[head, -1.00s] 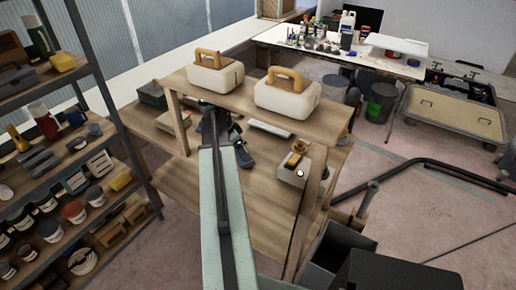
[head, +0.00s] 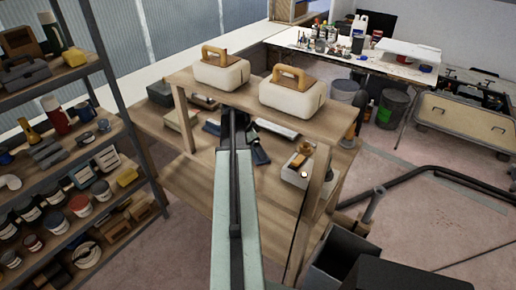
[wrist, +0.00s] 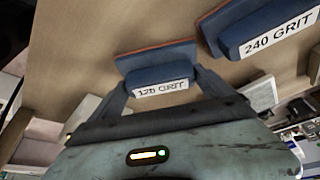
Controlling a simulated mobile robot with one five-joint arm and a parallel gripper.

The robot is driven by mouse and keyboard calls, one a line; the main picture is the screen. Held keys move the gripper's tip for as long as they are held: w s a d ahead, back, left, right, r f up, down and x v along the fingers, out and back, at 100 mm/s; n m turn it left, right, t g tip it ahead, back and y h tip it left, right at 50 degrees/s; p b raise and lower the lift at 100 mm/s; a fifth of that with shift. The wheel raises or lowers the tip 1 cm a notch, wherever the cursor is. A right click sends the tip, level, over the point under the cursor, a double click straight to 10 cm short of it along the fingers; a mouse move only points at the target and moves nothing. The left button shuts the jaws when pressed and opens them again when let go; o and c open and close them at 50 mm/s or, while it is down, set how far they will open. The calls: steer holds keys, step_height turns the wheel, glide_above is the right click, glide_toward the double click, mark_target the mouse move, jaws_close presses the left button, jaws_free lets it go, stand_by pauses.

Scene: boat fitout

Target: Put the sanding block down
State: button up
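The blue sanding block (wrist: 158,78), labelled 120 GRIT with an orange-brown edge, is between the fingers of my gripper (wrist: 160,80) in the wrist view. The fingers appear to press on its two ends. It is over the wooden bench surface; I cannot tell whether it touches. A second blue block (wrist: 268,32), labelled 240 GRIT, lies just to its right. In the head view my arm reaches in under the raised shelf of the wooden bench (head: 205,195), and the arm hides the held block.
Two white cases with wooden handles, left (head: 222,73) and right (head: 292,93), stand on the raised shelf (head: 250,100) above my gripper. A shelf post (head: 316,195) and a white box (head: 298,170) are to the right. A loaded rack (head: 75,150) is at left.

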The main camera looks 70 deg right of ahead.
steer(key=shift+o, duration=0.4)
steer(key=shift+r, duration=0.1)
steer(key=shift+w+r+p, duration=0.1)
steer(key=shift+r+p, duration=0.2)
steer(key=shift+p, duration=0.1)
steer(key=shift+w+a+r+p, duration=0.15)
steer(key=shift+a+r+p, duration=0.05)
steer(key=shift+r+p, duration=0.45)
steer(key=w+a, duration=0.2)
steer(key=w, duration=0.1)
steer(key=w+a, duration=0.2)
steer(key=a, duration=0.1)
steer(key=w+a+f+b, duration=0.1)
steer(key=w+a, duration=0.2)
steer(key=shift+w+a, duration=0.1)
steer(key=shift+w, duration=0.25)
